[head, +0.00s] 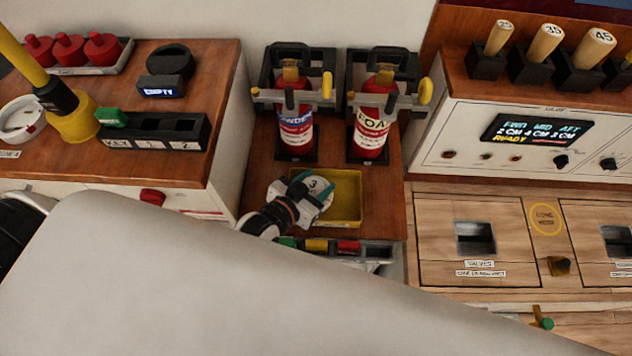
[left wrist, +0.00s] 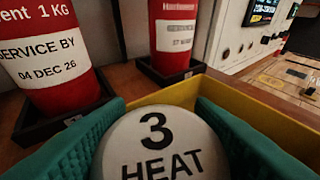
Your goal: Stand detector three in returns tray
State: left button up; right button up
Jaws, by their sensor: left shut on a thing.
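Detector three is a round white disc marked "3 HEAT" (left wrist: 160,145). The tray's yellow wall (left wrist: 262,118) rises just behind the detector. I cannot tell whether the detector touches the tray's floor. My right gripper is not in view.
Two red extinguishers (head: 295,133) (head: 370,135) stand in black holders behind the tray. A strip with green, yellow and red pieces (head: 317,246) lies in front. A black key rack (head: 155,131) is on the left cabinet. The tray's right part is empty.

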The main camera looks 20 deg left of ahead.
pick_arm(q)
jog(key=shift+r, duration=0.1)
jog(key=o, duration=0.8)
jog(key=shift+f, duration=0.2)
jog(key=shift+c, duration=0.2)
jog(key=shift+r, duration=0.1)
jog(key=shift+s+a+r, duration=0.1)
jog(key=shift+s+r, duration=0.05)
jog(key=shift+s, duration=0.1)
jog(key=p+v, duration=0.1)
jog(key=v, duration=1)
jog(key=shift+s+r, duration=0.1)
jog(key=shift+s, duration=0.05)
